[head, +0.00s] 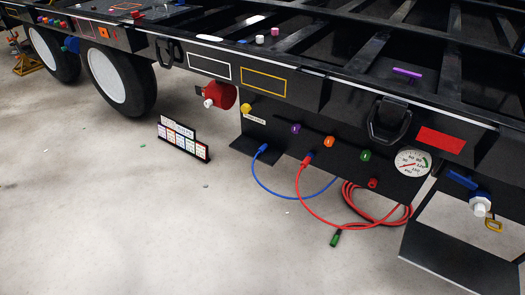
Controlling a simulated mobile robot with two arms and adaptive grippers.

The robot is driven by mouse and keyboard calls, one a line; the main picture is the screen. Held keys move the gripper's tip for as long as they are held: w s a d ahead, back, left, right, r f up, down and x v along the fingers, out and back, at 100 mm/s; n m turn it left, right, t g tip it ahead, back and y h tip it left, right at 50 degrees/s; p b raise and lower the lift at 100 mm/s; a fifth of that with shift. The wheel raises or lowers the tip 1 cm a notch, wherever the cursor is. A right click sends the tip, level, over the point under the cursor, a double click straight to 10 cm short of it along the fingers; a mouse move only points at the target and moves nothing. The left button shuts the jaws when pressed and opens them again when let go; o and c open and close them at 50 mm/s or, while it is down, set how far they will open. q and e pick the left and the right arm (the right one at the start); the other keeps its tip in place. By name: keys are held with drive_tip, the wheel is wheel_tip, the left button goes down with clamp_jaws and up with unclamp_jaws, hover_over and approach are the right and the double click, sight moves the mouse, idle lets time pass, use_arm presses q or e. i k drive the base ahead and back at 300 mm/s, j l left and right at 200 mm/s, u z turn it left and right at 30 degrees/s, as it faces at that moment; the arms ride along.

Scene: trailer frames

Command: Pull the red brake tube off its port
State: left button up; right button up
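The red brake tube (303,200) has its upper end at a port (307,157) on the lower edge of the black panel. It hangs down, bends right along the floor and runs into a loose coil (370,212) below the pressure gauge. Whether the end is fully seated in the port is too small to tell. A blue tube (258,172) is at another port (263,148) to its left and passes behind the red one. Neither of my grippers is in view.
Purple, orange and green knobs (330,141) and a gauge (412,162) are on the panel. A green connector (335,239) lies on the floor. A small label rack (183,138) stands at left. Wheels (118,80) are farther left. The floor in front is mostly clear.

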sight(306, 162)
drive_tip(key=i+j+z, duration=0.1)
drive_tip(key=z, duration=0.45)
drive_tip(key=i+j+z, duration=0.2)
drive_tip(key=j, duration=0.35)
drive_tip(key=i+j+z, duration=0.2)
drive_tip(key=j, duration=0.4)
drive_tip(key=j+z, duration=0.2)
drive_tip(key=j, duration=1.15)
drive_tip(key=i, duration=0.05)
